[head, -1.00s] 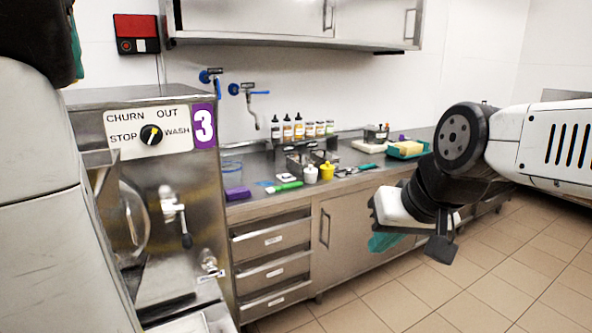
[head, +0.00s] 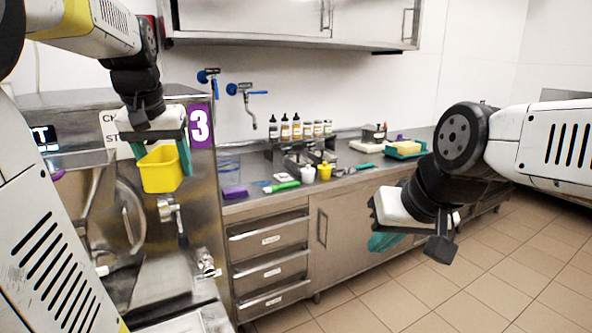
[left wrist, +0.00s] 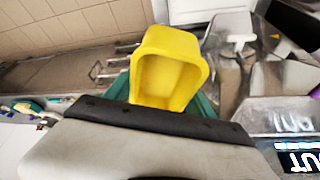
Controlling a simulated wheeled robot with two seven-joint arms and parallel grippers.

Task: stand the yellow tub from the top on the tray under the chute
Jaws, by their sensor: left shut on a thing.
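The yellow tub (head: 161,171) hangs upright in my left gripper (head: 161,150), in front of the machine marked 3. The teal fingers are shut on its two sides. In the left wrist view the tub (left wrist: 168,70) shows between the fingers, its open side toward the camera; it looks empty. A steel draw spout with a handle (head: 170,210) is just below and behind the tub. A pale flat surface (head: 190,320) lies low at the machine's front, cut by the frame edge; I cannot tell if it is the tray. My right gripper (head: 405,245) is apart, over the floor; its finger gap is unclear.
The machine's steel front (head: 200,180) stands close behind the tub. To the right, a counter (head: 260,205) carries bottles, a white tub, a smaller yellow container (head: 326,171), a purple block (head: 235,192) and a green tool. The tiled floor (head: 460,300) is clear.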

